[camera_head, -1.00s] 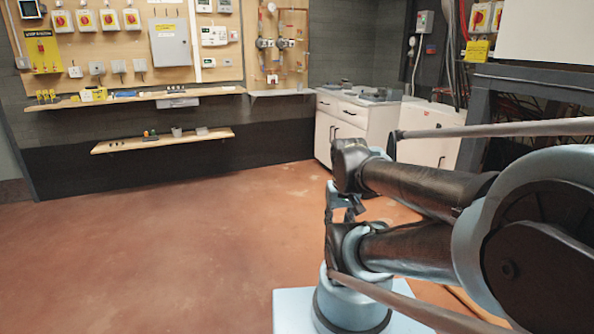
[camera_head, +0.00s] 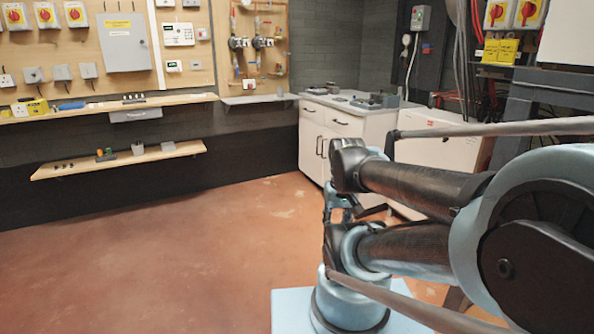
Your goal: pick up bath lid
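I cannot pick out a bath lid for sure in this view. Small grey and dark items (camera_head: 375,101) lie on top of the white cabinet (camera_head: 345,125), too small to tell what they are. My arm is folded at the right of the view. Part of what looks like my gripper (camera_head: 345,204) shows behind the arm links, mostly hidden, and its fingers cannot be made out. It is well apart from the cabinet and shelves.
A low wooden shelf (camera_head: 125,163) with several small items and a longer upper shelf (camera_head: 70,112) run along the back wall. A white box-like unit (camera_head: 440,150) stands right of the cabinet. The reddish floor (camera_head: 170,255) is clear at left and middle.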

